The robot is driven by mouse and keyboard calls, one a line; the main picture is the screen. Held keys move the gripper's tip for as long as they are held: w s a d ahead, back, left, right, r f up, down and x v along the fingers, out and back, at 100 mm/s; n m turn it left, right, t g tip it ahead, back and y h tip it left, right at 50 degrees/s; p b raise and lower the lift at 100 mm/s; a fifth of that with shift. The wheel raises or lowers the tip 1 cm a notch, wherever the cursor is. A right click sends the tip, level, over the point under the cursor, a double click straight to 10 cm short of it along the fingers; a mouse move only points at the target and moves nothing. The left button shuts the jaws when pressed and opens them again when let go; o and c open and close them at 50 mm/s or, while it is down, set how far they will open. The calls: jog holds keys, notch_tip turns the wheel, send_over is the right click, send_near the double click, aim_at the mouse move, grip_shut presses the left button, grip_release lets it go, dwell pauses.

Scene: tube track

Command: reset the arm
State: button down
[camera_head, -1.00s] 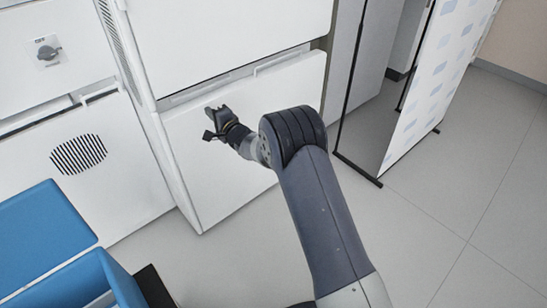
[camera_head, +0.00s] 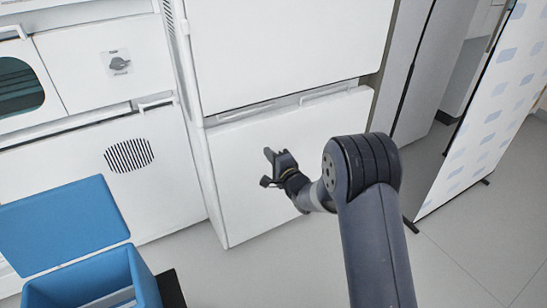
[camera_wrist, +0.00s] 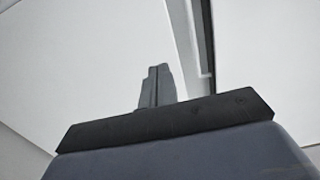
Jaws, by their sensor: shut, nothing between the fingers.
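My gripper (camera_head: 269,168) is in the middle of the head view, at the end of my bent dark arm. It shows in front of the lower door of a white cabinet (camera_head: 240,205), pointing to the left. In the wrist view my gripper's fingers (camera_wrist: 156,85) stand together, shut with nothing between them. I cannot tell the exact gap to the cabinet door, but no contact shows.
A blue box (camera_head: 80,285) with its blue lid (camera_head: 62,225) raised stands at the lower left. White machines with a knob (camera_head: 116,62) and a round vent (camera_head: 129,155) line the left. A patterned panel (camera_head: 490,110) stands at the right. Grey floor (camera_head: 470,255) is clear at the lower right.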

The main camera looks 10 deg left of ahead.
jog(key=shift+v, duration=1.05)
